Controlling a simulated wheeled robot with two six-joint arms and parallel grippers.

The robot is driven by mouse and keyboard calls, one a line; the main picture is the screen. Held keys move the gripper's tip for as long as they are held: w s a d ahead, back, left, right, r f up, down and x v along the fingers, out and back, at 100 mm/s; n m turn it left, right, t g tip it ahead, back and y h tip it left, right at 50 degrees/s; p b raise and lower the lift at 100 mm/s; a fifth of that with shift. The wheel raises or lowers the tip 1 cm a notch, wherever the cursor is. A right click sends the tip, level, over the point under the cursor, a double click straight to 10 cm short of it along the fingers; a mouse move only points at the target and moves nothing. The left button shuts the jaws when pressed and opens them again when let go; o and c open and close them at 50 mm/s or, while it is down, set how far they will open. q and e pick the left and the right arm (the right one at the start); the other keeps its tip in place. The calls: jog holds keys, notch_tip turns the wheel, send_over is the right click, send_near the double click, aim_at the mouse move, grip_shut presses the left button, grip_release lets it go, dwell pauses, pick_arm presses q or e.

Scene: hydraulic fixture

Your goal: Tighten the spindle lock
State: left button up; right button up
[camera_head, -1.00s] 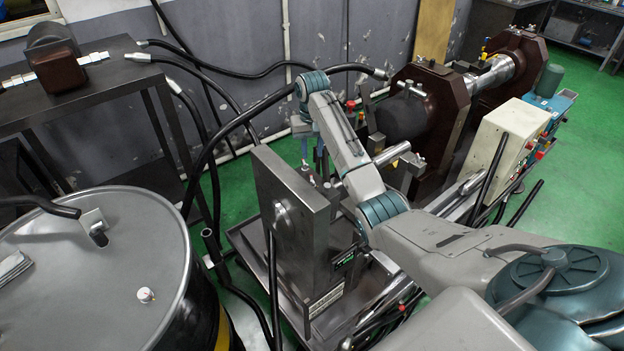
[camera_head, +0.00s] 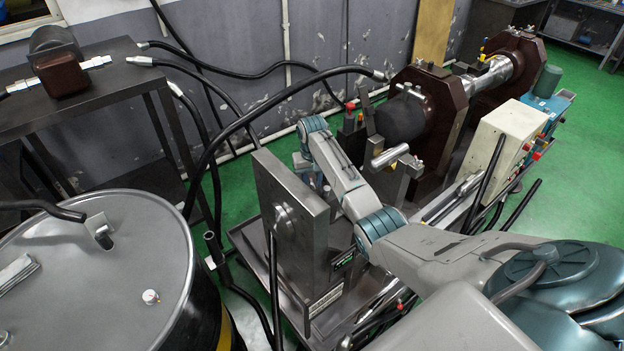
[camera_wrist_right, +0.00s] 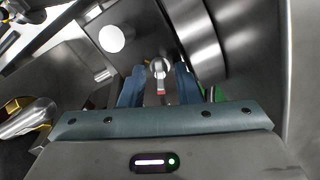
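The spindle lock appears to be the small silver knob with a red-marked lever (camera_wrist_right: 161,70) in the right wrist view, close to a dark steel face. My right gripper (camera_wrist_right: 160,82) has its two blue fingers on either side of this lever. The fingers look apart, with the lever between them; I cannot tell whether either touches it. In the head view my right wrist (camera_head: 302,162) is down behind the upright steel plate (camera_head: 290,215), which hides the fingertips and the lock. My left gripper is not in view.
A dark cylinder with a brown flange (camera_head: 448,110) stands beyond the arm. A pale control box (camera_head: 505,135) is to its right. A drum (camera_head: 100,270) fills the lower left, and black hoses (camera_head: 290,92) cross behind the plate. Green floor shows at the right.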

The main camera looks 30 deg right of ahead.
grip_shut()
